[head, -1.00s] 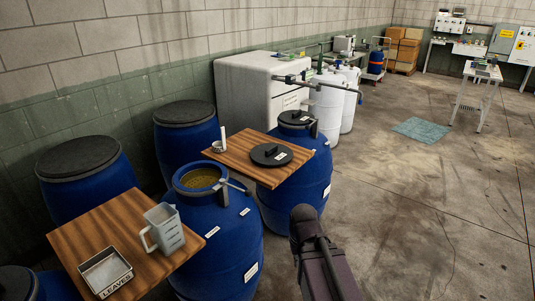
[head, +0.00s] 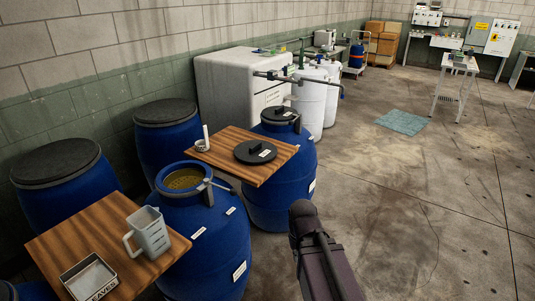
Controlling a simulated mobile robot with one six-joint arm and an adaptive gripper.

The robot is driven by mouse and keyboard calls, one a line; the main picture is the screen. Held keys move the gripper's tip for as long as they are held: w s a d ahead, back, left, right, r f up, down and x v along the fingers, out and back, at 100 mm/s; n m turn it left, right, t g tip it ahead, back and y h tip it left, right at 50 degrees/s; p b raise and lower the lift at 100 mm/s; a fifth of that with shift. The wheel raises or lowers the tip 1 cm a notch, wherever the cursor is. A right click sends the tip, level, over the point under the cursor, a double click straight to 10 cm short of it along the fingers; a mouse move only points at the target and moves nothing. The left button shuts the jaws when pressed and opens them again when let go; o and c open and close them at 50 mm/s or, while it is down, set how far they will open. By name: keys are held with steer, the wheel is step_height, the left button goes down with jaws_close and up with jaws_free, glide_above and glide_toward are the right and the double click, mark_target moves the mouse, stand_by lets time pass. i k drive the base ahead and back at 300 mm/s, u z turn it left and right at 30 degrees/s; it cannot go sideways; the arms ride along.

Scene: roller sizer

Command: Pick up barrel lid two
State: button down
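A round black lid (head: 265,152) with a raised handle and a small white label lies flat on a wooden board (head: 228,141). Another dark lid (head: 281,114), also with a white label, sits on top of the blue barrel (head: 284,203) behind that board. The label text is too small to read, so I cannot tell which lid is number two. A dark link of my arm shows at the bottom centre, in front of the barrels and apart from both lids. My gripper's fingers are not in view.
An open blue barrel (head: 208,243) stands between the two boards. The nearer board (head: 145,266) holds a grey jug (head: 148,232) and a tray (head: 90,279) marked LEAVES. Closed barrels (head: 165,107) line the wall. The floor (head: 410,200) at right is clear.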

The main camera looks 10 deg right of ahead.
mark_target(250, 152)
steer(key=z, duration=0.05)
steer(key=k, duration=0.85)
steer(key=i, duration=1.4)
steer(key=z, duration=0.5)
